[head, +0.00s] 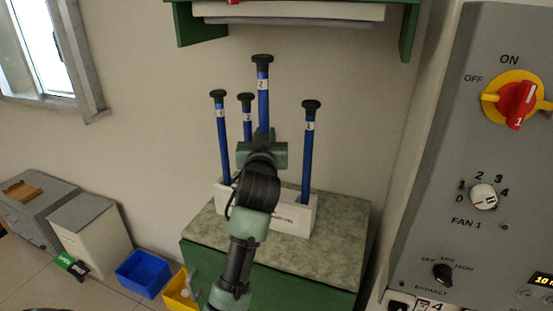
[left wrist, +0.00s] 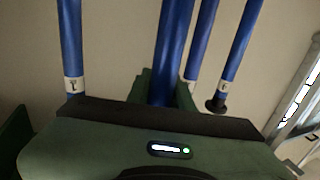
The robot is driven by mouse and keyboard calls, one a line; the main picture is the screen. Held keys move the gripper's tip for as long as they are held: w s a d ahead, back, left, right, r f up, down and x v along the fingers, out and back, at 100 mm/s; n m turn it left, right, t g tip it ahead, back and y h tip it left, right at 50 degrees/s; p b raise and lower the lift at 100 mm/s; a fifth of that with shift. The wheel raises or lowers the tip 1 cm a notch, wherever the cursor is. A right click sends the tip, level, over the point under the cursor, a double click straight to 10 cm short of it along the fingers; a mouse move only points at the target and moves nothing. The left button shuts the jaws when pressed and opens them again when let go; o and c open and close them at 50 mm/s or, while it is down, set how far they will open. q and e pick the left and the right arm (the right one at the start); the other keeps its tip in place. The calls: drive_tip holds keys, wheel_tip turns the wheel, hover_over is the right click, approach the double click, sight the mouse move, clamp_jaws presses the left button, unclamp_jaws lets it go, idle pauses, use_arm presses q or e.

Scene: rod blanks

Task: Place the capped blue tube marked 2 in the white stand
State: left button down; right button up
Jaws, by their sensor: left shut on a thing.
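The capped blue tube marked 2 (head: 264,103) stands upright, its black cap higher than those of the other tubes. My left gripper (head: 263,140) is shut on it; the held tube also shows between the fingers in the left wrist view (left wrist: 172,50). The white stand (head: 306,217) sits on the green cabinet, partly behind my left arm. My arm hides the lower end of the held tube, so I cannot tell whether it is in the stand. My right gripper is not in view.
Other capped blue tubes stand at the stand: one marked 1 (head: 307,150) at the right, two (head: 223,150) (head: 247,130) at the left with small labels. The cabinet top (head: 340,235) is bare at the right. A green shelf (head: 300,28) hangs above; a control panel (head: 470,140) stands at the right.

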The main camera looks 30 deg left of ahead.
use_arm(q)
drive_tip(key=w+a+p, duration=0.2)
drive_tip(key=w, duration=0.6)
wheel_tip(320, 180, down, 12)
drive_tip(key=shift+r+p, duration=0.25)
drive_tip(key=shift+p, duration=0.05)
drive_tip(key=shift+s+d, duration=0.1)
drive_tip(key=shift+f, duration=0.2)
drive_tip(key=c, duration=1.3)
unclamp_jaws()
drive_tip(key=shift+o, duration=0.2)
